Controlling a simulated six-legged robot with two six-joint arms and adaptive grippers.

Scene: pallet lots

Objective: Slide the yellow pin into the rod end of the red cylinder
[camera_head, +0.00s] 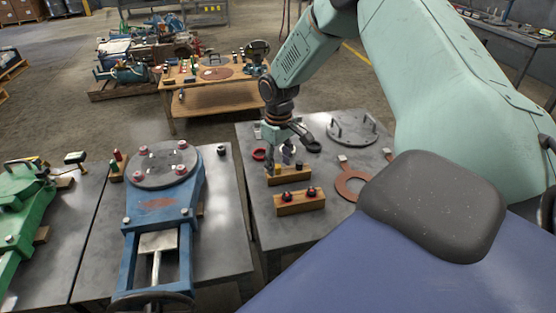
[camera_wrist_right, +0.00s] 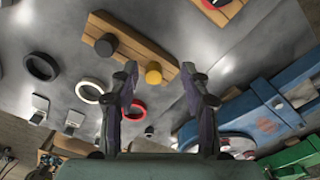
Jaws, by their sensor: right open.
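The yellow pin (camera_wrist_right: 153,72) stands in a wooden block (camera_wrist_right: 135,48) beside a black pin (camera_wrist_right: 106,45). In the head view the yellow pin (camera_head: 277,169) is in the block (camera_head: 288,175) on the grey table at the centre. My right gripper (camera_head: 288,155) is open just above this block. In the right wrist view the yellow pin lies between the two spread fingers of the gripper (camera_wrist_right: 159,78), and I see nothing held. I cannot make out the red cylinder or its rod end. My left gripper is not in view.
A second wooden block with dark red-based knobs (camera_head: 300,202) stands in front. A blue valve (camera_head: 160,206) fills the table to the left, across a gap.

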